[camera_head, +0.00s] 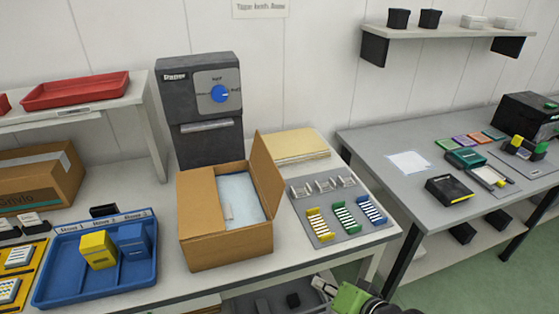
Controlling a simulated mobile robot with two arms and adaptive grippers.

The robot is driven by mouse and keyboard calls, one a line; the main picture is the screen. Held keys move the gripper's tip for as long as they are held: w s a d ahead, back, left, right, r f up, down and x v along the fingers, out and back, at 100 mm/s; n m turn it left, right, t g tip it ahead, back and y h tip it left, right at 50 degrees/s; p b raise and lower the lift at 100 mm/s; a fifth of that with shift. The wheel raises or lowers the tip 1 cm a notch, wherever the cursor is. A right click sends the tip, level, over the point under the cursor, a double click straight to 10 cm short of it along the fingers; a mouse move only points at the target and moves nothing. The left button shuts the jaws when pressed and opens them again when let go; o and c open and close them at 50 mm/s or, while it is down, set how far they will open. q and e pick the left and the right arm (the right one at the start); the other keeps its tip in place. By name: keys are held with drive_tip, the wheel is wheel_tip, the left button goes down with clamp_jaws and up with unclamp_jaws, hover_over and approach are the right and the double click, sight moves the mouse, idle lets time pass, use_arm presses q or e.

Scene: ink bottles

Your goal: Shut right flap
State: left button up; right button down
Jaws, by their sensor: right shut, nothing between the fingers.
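An open cardboard box (228,249) stands on the white table. Its right flap (265,175) stands up, leaning slightly outward. Its left flap (200,205) lies folded over the left part of the opening. A pale blue-white packet (240,195) shows inside the box. My right gripper (322,286) is at the bottom edge, in front of the table and to the lower right of the box, apart from the flap. It is shut and holds nothing. My left gripper is not in view.
A dark machine with a blue knob (219,94) stands behind the box. A blue tray (60,291) with yellow and blue boxes is at left. A grey mat (345,225) with coloured racks lies close on the right, before a stack of tan folders (297,145).

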sight(264, 170)
drive_tip(key=w+a+r+m+t+y, duration=0.1)
drive_tip(key=w+r+m+t+y, duration=0.15)
drive_tip(key=w+r+m, duration=0.45)
drive_tip(key=w+a+r+m+t+y, duration=0.15)
drive_tip(key=w+r+m+t, duration=0.25)
drive_tip(key=w+r, duration=0.7)
drive_tip(key=w+a+r+p, duration=0.3)
drive_tip(key=w+a+p, duration=0.1)
drive_tip(key=a, duration=0.3)
drive_tip(key=shift+w+a+n, duration=0.2)
drive_tip(key=shift+a+n, duration=0.1)
drive_tip(key=shift+w+r, duration=0.1)
